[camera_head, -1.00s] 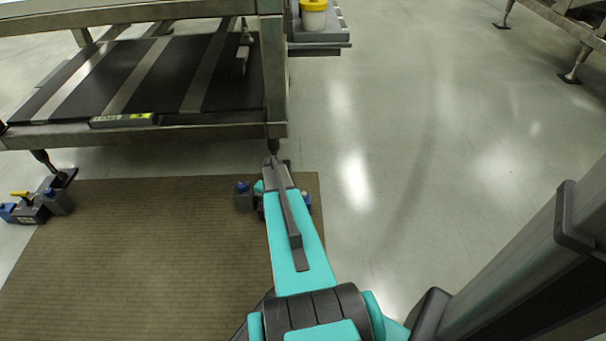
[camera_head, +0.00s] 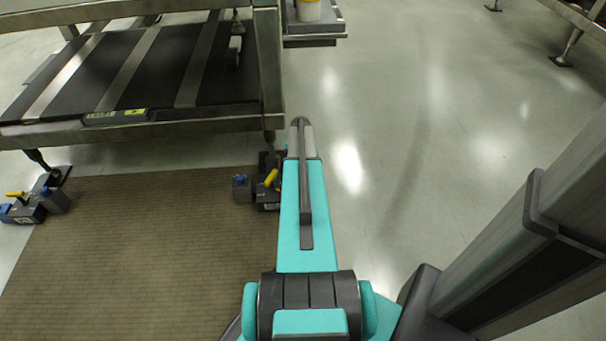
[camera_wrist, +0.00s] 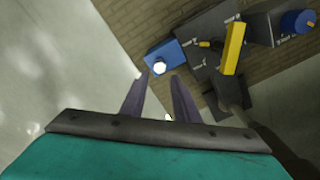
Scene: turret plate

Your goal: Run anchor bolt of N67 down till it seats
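A dark grey clamp unit (camera_head: 267,196) with a yellow lever (camera_head: 271,178) stands at the foot of the near right table leg, partly behind my arm. In the wrist view the unit (camera_wrist: 200,62) shows the yellow lever (camera_wrist: 235,48), a blue block (camera_wrist: 165,57) with a bright round bolt head (camera_wrist: 160,67), and a blue knob (camera_wrist: 298,22) at the far end. I cannot read N67 on it. My gripper (camera_wrist: 161,74) is open and empty, its fingertips pointing toward the bolt head. I cannot tell their distance from it. In the head view my gripper (camera_head: 300,122) hides part of the area.
A similar unit (camera_head: 25,208) with a yellow lever stands at the left table leg. The metal table (camera_head: 150,131) has a low dark shelf above both units. A brown mat (camera_head: 130,250) covers the floor at left. The grey floor (camera_head: 400,150) at right is clear.

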